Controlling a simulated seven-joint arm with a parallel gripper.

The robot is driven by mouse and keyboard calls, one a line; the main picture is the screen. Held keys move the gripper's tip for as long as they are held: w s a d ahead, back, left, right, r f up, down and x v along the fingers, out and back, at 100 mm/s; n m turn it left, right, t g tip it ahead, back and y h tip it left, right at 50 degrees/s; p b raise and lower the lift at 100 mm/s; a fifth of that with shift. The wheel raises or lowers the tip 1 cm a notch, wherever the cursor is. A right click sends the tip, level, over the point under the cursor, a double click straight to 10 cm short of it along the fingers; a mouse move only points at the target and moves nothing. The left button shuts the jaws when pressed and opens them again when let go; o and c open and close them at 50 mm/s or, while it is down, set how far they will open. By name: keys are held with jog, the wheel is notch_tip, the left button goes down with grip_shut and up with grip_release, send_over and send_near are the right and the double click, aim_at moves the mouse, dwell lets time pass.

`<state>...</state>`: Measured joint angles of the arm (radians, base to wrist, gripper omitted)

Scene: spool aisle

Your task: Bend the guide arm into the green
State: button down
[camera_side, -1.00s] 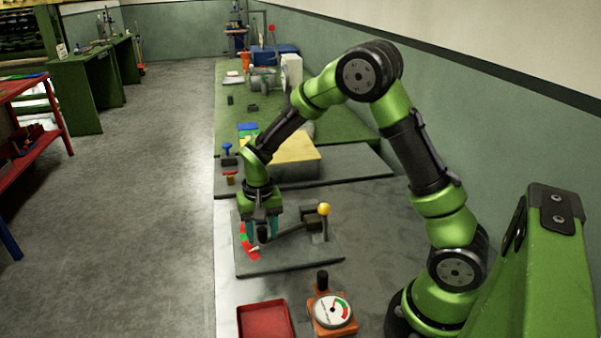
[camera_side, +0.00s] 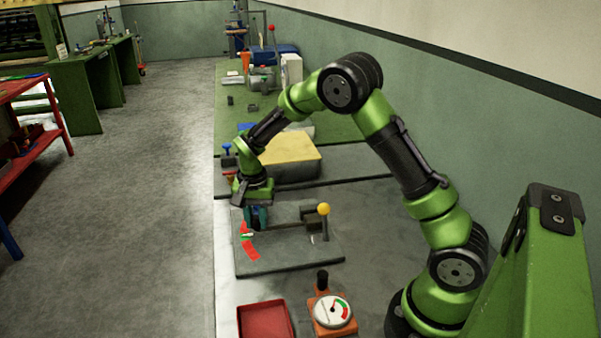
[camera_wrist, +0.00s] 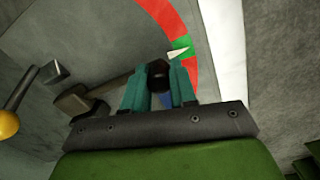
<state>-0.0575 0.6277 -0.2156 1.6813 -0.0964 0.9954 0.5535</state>
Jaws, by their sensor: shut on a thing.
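The guide arm is a dark rod (camera_side: 287,226) on a grey base plate (camera_side: 290,262); it also shows in the wrist view (camera_wrist: 112,87). Its end is a dark round knob (camera_wrist: 158,70). My gripper (camera_side: 256,217) has its teal fingers shut on this knob, as the wrist view (camera_wrist: 159,85) shows. A curved red-green-red scale (camera_side: 250,250) lies beside the arm's end. In the wrist view a pale pointer (camera_wrist: 177,53) reaches the green band (camera_wrist: 181,44), between the two red stretches. The fingers hide part of the knob.
A lever with a yellow ball (camera_side: 323,209) stands on the plate's right side. A red tray (camera_side: 265,320) and an orange-based dial gauge (camera_side: 332,311) stand in front. A yellow-topped block (camera_side: 290,147) lies behind my gripper. Open floor is at left.

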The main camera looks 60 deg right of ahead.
jog(key=c, duration=0.9)
grip_release()
notch_tip(320, 180, up, 17)
jog(key=shift+w, duration=0.1)
jog(key=s+a+r+n+t+y, duration=0.1)
jog(key=s+a+r+n+t, duration=0.1)
jog(key=s, duration=0.8)
jog(key=s+a+r+n+t+y, duration=0.1)
jog(key=s+a+n+t, duration=0.4)
jog(key=s, duration=0.6)
jog(key=shift+s+a+r+n, duration=0.25)
jog(key=shift+a+r+n, duration=0.15)
jog(key=shift+a+n, duration=0.1)
